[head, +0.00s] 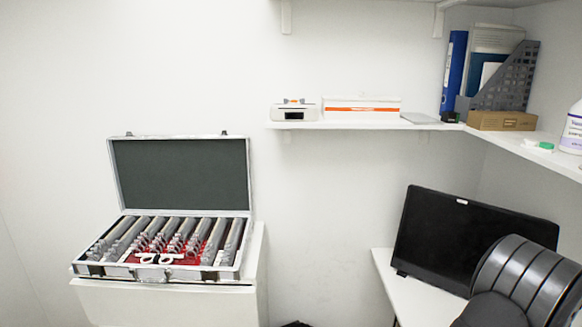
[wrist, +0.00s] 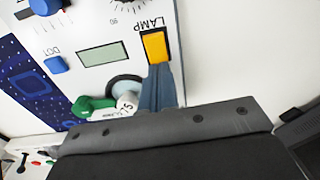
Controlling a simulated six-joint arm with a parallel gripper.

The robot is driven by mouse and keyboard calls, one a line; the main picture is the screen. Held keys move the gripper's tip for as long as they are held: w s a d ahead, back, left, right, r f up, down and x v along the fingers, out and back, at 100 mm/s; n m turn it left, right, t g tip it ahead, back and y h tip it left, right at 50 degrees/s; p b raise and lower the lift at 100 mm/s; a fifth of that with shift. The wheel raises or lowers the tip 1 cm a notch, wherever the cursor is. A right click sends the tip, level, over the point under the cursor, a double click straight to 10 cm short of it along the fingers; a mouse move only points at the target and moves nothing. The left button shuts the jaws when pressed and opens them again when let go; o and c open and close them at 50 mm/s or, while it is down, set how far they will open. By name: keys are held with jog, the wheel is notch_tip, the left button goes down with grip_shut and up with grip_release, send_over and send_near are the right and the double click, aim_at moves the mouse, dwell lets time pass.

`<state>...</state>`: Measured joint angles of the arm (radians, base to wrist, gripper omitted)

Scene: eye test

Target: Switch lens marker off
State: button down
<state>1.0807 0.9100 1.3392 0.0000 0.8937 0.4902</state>
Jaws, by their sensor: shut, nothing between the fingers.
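In the wrist view, a white device panel (wrist: 125,30) fills the upper left, with its lettering upside down. It carries a yellow rocker switch (wrist: 155,47) beside the word LAMP. My gripper (wrist: 159,70) has its blue-grey fingers shut together with nothing between them. Their tips are right at the lower edge of the yellow switch in the picture; I cannot tell whether they touch it. The switch's on or off position is not clear. My gripper and this panel do not show in the head view.
The panel also has a grey display (wrist: 104,56), blue knob (wrist: 54,65) and green part (wrist: 96,107) near the fingers. In the head view, an open lens case (head: 180,165) stands left, a black monitor (head: 460,240) right. A shelf (head: 345,126) runs above.

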notch_tip(320, 180, up, 7)
dwell(0.8)
jog(key=shift+f, duration=0.1)
notch_tip(320, 180, down, 7)
jog(key=shift+r, duration=0.15)
dwell(0.4)
jog(key=shift+r, duration=0.1)
